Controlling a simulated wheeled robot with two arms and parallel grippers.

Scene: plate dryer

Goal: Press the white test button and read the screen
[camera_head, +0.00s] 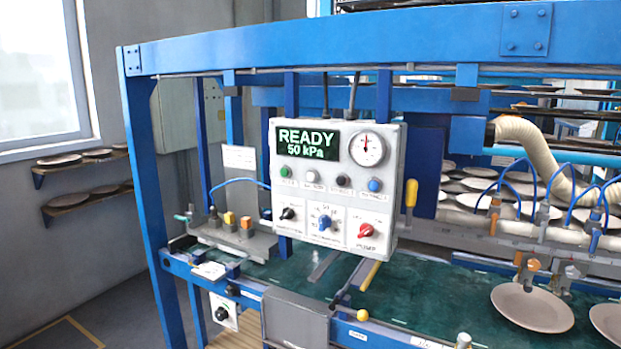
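A white control box (396,200) hangs on the blue frame in the middle of the view. Its screen (309,145) reads "READY" and "50 kPa" in green on black. A row of buttons runs below the screen: a green one (286,172), a white or pale grey one (313,176), a black one (342,181) and a blue one (375,185). The button labels are too small to read. Neither of my grippers is in view.
A round gauge (367,149) sits right of the screen. Black, blue and red knobs (366,230) line the lower panel. The blue frame (340,40) surrounds the box. Pale plates (532,308) lie at lower right. A beige hose (540,155) hangs at right. Space before the buttons is clear.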

